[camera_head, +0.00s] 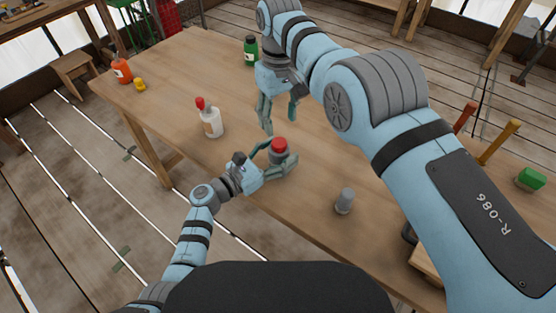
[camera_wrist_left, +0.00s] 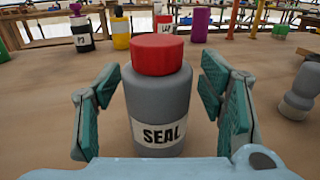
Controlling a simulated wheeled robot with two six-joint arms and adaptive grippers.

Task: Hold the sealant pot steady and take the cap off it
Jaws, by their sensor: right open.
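The sealant pot (camera_head: 278,157) is a grey cylinder standing upright on the table near its front edge. In the left wrist view it carries a white "SEAL" label (camera_wrist_left: 160,135) and a red cap (camera_wrist_left: 157,54) sits on its top. My left gripper (camera_head: 281,163) is open around the pot, one finger on each side. The left wrist view shows a gap between each finger and the pot. My right gripper (camera_head: 280,123) is open and empty, fingers pointing down, above the table just beyond the pot and apart from the cap (camera_head: 279,143).
A white bottle with a red top (camera_head: 210,121) stands left of the pot, and a grey bottle-shaped object (camera_head: 344,201) stands right. A green bottle (camera_head: 250,51), an orange bottle (camera_head: 122,70) and a small yellow item (camera_head: 140,85) are farther back. A green block (camera_head: 531,179) lies far right.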

